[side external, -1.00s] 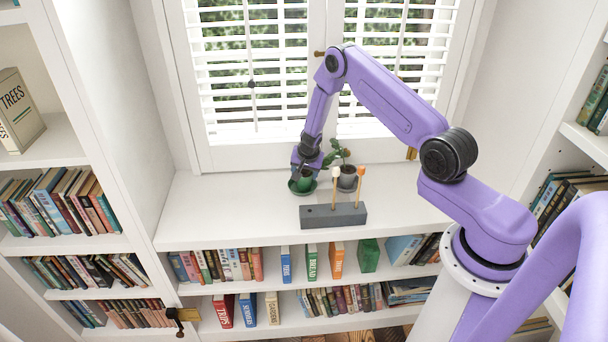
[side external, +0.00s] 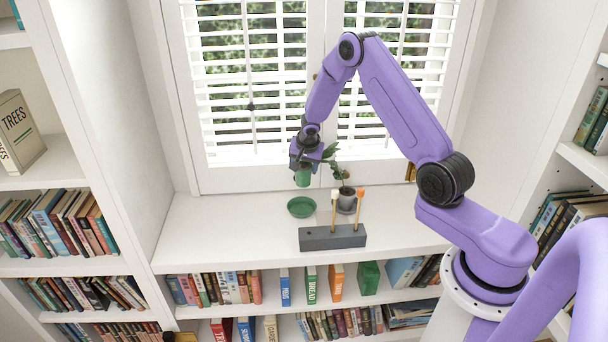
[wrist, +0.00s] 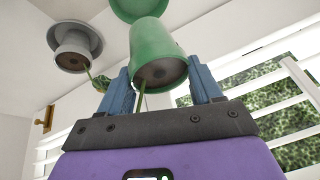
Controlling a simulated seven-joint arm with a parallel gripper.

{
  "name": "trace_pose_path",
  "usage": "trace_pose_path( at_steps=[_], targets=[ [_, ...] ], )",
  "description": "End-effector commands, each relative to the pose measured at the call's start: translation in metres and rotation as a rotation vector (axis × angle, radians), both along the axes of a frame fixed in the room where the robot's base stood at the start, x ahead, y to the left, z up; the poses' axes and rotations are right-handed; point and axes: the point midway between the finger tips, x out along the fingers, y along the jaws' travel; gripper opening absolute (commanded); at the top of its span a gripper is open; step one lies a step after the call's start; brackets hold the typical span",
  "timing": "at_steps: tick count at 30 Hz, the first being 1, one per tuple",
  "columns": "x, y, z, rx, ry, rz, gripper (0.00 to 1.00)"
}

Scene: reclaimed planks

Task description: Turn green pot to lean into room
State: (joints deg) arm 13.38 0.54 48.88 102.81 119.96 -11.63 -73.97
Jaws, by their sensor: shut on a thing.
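The green pot (side external: 303,178) is held up in the air, above the green saucer (side external: 301,207) on the white window shelf. My gripper (side external: 305,164) is shut on the pot. In the wrist view the green pot (wrist: 158,62) sits between the two blue fingers, its soil and a thin green stem (wrist: 140,98) showing. Part of the saucer (wrist: 138,7) shows beyond it. Green leaves (side external: 331,150) show right of the gripper; which plant each belongs to is hard to tell. Most of the green pot's plant is hidden by my gripper.
A grey pot (side external: 346,198) with a plant stands close on the right, also in the wrist view (wrist: 75,50). A grey block (side external: 332,238) with upright wooden sticks stands in front. Blinds (side external: 250,90) are behind. The shelf's left side is clear.

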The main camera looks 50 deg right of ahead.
Motion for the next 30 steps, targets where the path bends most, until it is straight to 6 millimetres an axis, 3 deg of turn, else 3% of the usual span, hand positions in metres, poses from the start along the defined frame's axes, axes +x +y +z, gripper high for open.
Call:
trace_pose_path(
  at_steps=[12, 30],
  targets=[
    [0.001, 0.0, 0.054, -0.001, -0.003, 0.0, 0.16],
    [0.0, 0.0, 0.087, 0.001, -0.003, 0.001, 0.16]
  ],
)
